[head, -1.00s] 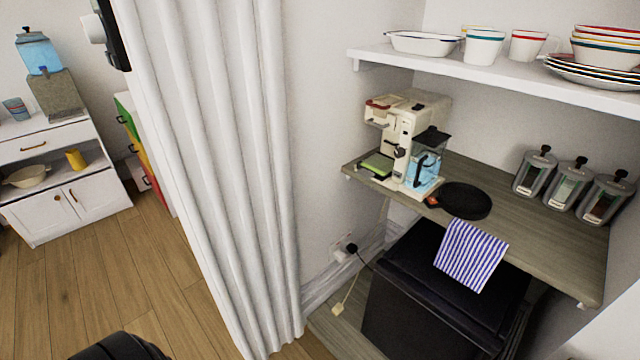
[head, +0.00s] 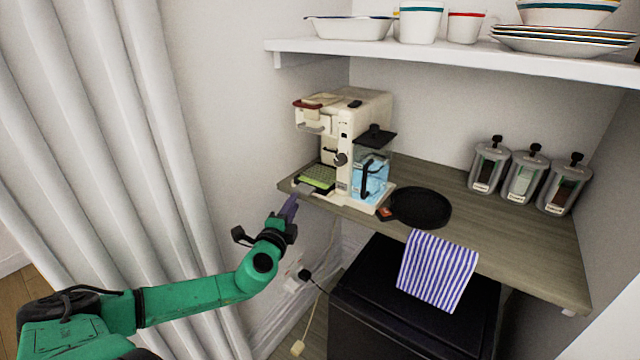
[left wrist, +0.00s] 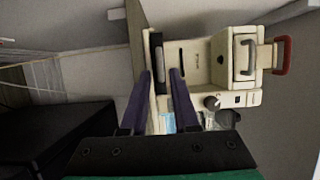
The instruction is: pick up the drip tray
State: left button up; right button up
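The drip tray (head: 317,177) has a green top and dark sides. It sits at the front left foot of the cream coffee machine (head: 347,130), on the wooden counter, with a grey piece (head: 304,188) at its near edge. My left gripper (head: 291,204) is just in front of and below that edge, at the counter's front left corner. In the left wrist view my left gripper (left wrist: 160,76) has its two purple fingers apart, with the coffee machine (left wrist: 222,68) beyond them. I cannot tell whether a finger touches the tray. My right gripper is not in view.
A black pan (head: 420,208) and a striped towel (head: 437,258) are right of the machine. Several canisters (head: 525,175) stand at the back right. A white shelf (head: 450,59) with dishes hangs above. A black appliance (head: 400,300) is under the counter; a white curtain (head: 110,130) is at left.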

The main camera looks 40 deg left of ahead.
aim_at(298, 190)
pick_arm(q)
jog(key=shift+w+a, duration=0.3)
jog(key=shift+w, duration=0.35)
jog(key=x, duration=0.5)
jog(key=shift+a+b, duration=0.2)
jog(key=shift+b, duration=0.15)
grip_shut()
dwell(0.6)
